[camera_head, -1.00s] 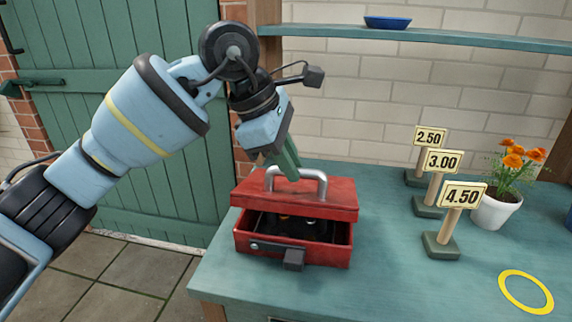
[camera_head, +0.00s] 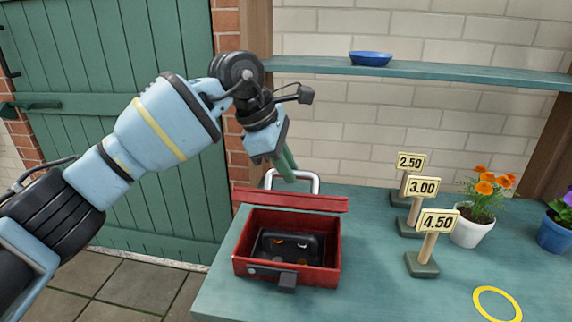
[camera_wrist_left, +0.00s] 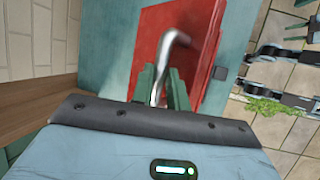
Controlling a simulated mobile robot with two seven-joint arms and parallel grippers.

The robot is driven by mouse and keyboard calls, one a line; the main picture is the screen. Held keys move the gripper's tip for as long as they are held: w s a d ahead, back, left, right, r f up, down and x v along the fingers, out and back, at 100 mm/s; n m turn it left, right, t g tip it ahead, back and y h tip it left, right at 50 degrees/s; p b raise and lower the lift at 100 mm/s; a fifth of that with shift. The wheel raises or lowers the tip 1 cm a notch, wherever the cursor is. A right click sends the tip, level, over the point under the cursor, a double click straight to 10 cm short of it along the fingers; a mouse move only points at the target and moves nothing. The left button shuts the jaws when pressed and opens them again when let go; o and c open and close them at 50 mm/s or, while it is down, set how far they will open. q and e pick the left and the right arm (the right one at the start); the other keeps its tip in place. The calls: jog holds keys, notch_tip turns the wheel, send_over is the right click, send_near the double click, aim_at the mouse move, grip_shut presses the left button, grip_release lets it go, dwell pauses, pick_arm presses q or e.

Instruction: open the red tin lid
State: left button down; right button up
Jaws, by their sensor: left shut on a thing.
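The red tin (camera_head: 327,255) stands on the green worktop with its front latch (camera_head: 287,280) toward me. Its red lid (camera_head: 290,200) is raised at the back, swung up well clear of the front rim, with the silver handle (camera_head: 318,184) on it. A black tray (camera_head: 290,246) with small items shows inside the tin. My left gripper (camera_head: 287,166) is shut on the handle. In the left wrist view, its green fingers (camera_wrist_left: 163,92) close around the silver handle (camera_wrist_left: 175,50) over the red lid (camera_wrist_left: 203,40). My right gripper is not in view.
Price signs (camera_head: 423,222) reading 2.50, 3.00 and 4.50 stand right of the tin. Beyond them are an orange-flowered white pot (camera_head: 470,230) and a blue pot (camera_head: 555,234). A yellow ring (camera_head: 497,303) lies front right. A shelf (camera_head: 450,72) holds a blue dish (camera_head: 370,58).

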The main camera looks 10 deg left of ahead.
pick_arm(q)
jog(key=shift+f, duration=0.45)
jog(key=c, duration=1.7)
grip_release()
jog(key=shift+c, duration=0.2)
jog(key=shift+o, duration=1.3)
jog(key=shift+w, duration=0.2)
jog(key=shift+o, duration=0.6)
jog(key=shift+w, duration=0.1)
jog(key=shift+r, duration=0.25)
jog(key=shift+v, duration=3.85)
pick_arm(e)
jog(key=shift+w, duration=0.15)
